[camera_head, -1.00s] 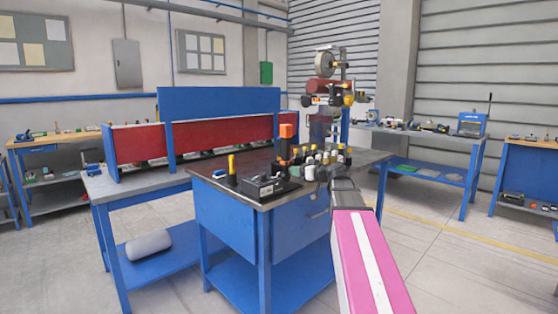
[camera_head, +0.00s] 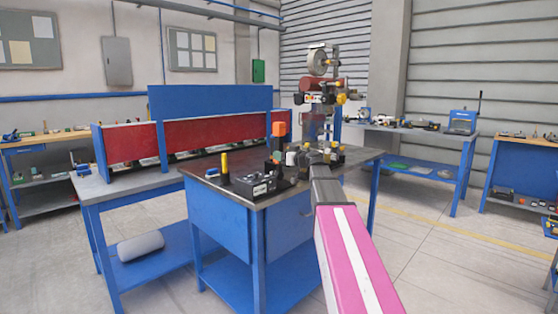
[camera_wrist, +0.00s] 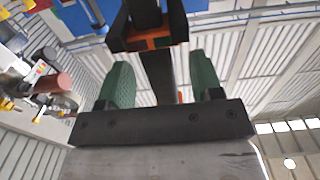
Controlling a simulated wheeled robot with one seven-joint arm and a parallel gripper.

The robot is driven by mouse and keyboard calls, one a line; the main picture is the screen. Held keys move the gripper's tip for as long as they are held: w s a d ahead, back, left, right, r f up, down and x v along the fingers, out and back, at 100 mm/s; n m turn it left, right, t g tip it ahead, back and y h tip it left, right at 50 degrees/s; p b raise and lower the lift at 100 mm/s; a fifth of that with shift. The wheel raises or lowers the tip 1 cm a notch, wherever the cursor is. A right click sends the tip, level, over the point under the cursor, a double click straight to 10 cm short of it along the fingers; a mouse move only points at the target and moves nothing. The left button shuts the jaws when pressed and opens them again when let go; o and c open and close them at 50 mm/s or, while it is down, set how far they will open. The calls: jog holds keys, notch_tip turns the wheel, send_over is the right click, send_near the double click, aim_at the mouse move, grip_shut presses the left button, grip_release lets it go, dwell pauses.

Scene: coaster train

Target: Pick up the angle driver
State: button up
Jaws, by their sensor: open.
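An upright black tool with an orange top, which looks like the angle driver (camera_head: 279,130), stands on the dark-topped blue workbench (camera_head: 225,167). My gripper (camera_wrist: 162,78) is open, with green pads on its two fingers. In the head view it is small and reaches over the bench's right part, to the right of the tool. In the wrist view a black shape with an orange band (camera_wrist: 150,43) shows beyond and between the fingers, probably the tool. The pads do not visibly touch it. The tool's lower part is partly hidden by small items.
A stand with a red cylinder (camera_head: 317,85) rises behind. A red-panelled blue bench (camera_head: 215,102) lies to the left.

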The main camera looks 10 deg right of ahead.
jog(key=x, duration=0.2)
jog(key=shift+w+a, duration=0.15)
jog(key=shift+w, duration=0.15)
grip_shut()
jog(key=shift+r, duration=0.15)
